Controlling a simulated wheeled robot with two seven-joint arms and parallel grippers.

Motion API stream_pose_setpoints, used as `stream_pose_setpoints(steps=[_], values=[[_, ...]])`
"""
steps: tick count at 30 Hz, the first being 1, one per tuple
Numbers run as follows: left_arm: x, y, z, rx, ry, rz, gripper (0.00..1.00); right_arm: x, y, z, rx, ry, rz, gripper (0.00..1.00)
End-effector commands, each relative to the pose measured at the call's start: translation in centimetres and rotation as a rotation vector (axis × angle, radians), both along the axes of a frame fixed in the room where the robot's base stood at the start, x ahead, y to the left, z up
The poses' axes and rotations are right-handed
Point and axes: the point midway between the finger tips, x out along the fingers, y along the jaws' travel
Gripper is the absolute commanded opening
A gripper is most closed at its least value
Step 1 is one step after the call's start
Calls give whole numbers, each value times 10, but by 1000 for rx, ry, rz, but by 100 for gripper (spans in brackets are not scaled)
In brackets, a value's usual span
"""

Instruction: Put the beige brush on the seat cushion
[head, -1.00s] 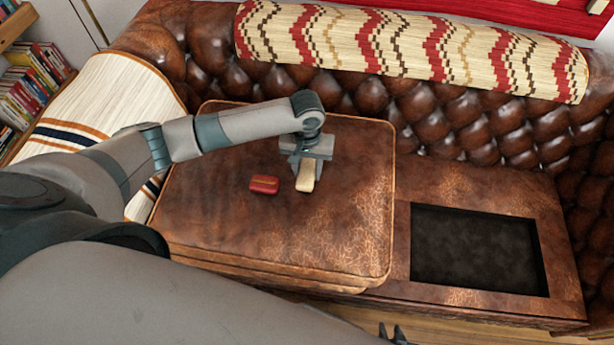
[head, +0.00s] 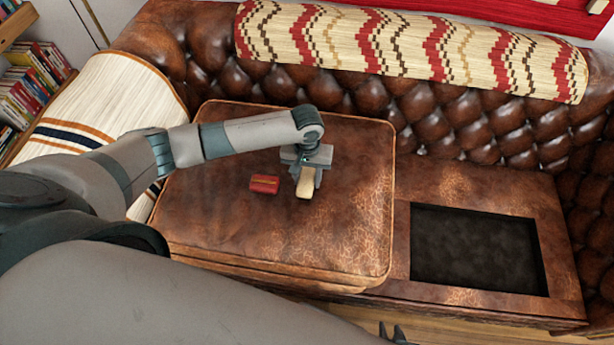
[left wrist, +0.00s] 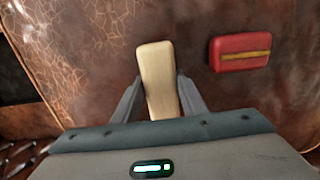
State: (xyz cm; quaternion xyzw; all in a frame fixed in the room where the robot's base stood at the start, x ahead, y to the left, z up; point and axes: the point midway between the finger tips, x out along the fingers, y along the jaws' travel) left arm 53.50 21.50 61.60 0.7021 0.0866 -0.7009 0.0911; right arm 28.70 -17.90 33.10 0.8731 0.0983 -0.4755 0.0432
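The beige brush (head: 304,187) is between the fingers of my left gripper (head: 306,171), over the middle of the brown leather seat cushion (head: 225,230). In the left wrist view the fingers close in on both sides of the brush (left wrist: 159,75), and its far end sticks out past the fingertips. The left gripper (left wrist: 160,82) looks shut on it. I cannot tell whether the brush touches the cushion.
A red object with a yellow stripe (head: 264,184) lies on the cushion just left of the brush. Right of the cushion is the sofa base with a dark recessed panel (head: 475,250). The tufted backrest (head: 440,115) rises behind. The cushion's front part is clear.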

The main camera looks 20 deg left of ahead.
Motion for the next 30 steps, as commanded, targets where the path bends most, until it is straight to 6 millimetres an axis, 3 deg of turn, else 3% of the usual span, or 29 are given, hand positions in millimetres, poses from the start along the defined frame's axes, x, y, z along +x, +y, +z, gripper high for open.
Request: stream_pose_setpoints(steps=[2,17,23,30], values=[[0,0,0,0,0,0,56,0,1,-1,1,0,1,30],[1,0,9,-2,-1,0,56,1,1,0,1,1,1,30],[1,0,35,-1,-2,-1,56,4,2,3,3,-8,0,30],[1,0,77,-1,-2,-1,56,2,1,2,2,-9,1,30]])
